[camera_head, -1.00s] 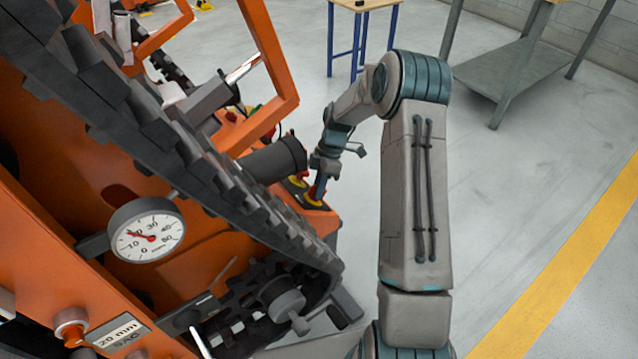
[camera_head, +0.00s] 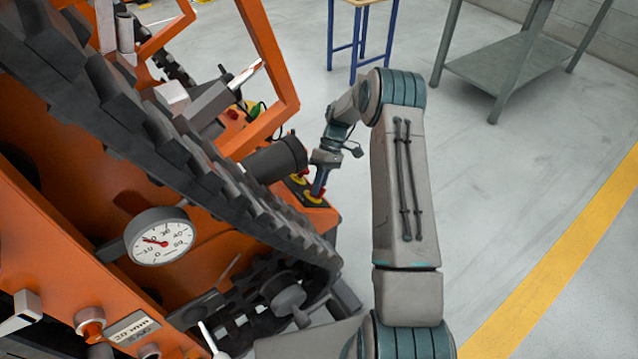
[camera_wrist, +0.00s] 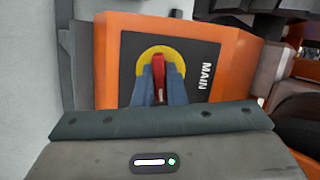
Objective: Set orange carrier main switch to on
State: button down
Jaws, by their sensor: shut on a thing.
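The orange carrier (camera_head: 210,235) fills the left of the head view, with black tracks. Its main switch (camera_wrist: 160,85) has a red handle over a yellow round plate, on a dark panel (camera_wrist: 199,65) labelled MAIN in the wrist view. In the head view the yellow plate of the switch (camera_head: 314,198) shows on the carrier's right end. My gripper (camera_wrist: 160,92) is shut on the red handle, with a blue finger on either side of it. The gripper also shows in the head view (camera_head: 317,190), reaching down onto the switch. The fingers hide part of the handle.
A dark cylinder (camera_head: 272,160) on the carrier is close left of my gripper. A second yellow-based control (camera_head: 299,178) sits just behind the switch. A dial gauge (camera_head: 160,236) is nearer. Open floor (camera_head: 500,210) lies right of my arm; tables stand at the back.

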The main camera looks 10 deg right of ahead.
jog(key=shift+w+d+m+y, duration=0.1)
jog(key=shift+m+y, duration=0.2)
jog(key=shift+m, duration=0.7)
jog(key=c, duration=1.5)
grip_release()
jog(key=p+v, duration=0.1)
jog(key=v, duration=1.2)
jog(key=shift+w+d+r, duration=0.2)
jog(key=shift+w, duration=0.2)
